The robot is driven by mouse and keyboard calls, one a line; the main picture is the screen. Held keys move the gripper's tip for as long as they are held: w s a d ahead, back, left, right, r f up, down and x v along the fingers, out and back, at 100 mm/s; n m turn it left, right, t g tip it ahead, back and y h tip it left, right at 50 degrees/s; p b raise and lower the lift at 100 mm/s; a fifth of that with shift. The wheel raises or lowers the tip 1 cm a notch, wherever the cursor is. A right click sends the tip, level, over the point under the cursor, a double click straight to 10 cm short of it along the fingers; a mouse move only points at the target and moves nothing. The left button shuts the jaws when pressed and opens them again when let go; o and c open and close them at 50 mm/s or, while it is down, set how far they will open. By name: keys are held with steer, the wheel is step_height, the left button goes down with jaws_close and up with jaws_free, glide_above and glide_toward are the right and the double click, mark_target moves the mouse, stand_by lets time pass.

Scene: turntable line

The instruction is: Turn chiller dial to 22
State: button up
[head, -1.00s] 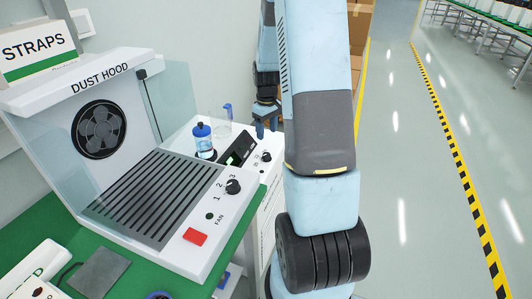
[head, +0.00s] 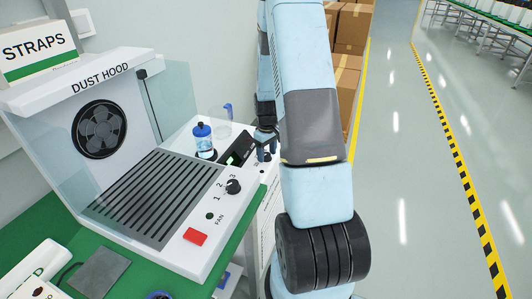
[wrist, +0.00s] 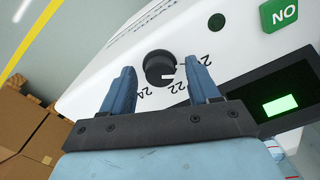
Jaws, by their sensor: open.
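The chiller's black dial (wrist: 158,66) sits on a white panel in the wrist view, with a white pointer mark at its lower right. The mark points roughly toward the 22 side; its exact setting is hard to tell. The numbers 24 (wrist: 147,92) and 22 (wrist: 178,86) are printed around it; another number is partly hidden by a finger. My gripper (wrist: 160,76) is open, its blue fingers on either side of the dial, with visible gaps. In the head view my gripper (head: 265,139) is over the chiller (head: 238,151), largely hiding its dial.
A blue-capped bottle (head: 203,140) and a clear jug (head: 220,122) stand beside the chiller. The dust hood (head: 170,190) is in front, with its own fan knob (head: 233,186).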

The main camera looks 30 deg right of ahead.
steer(key=c, duration=1)
steer(key=shift+a, duration=0.15)
steer(key=shift+c, duration=0.2)
steer(key=shift+m, duration=0.3)
steer(key=m, duration=1.1)
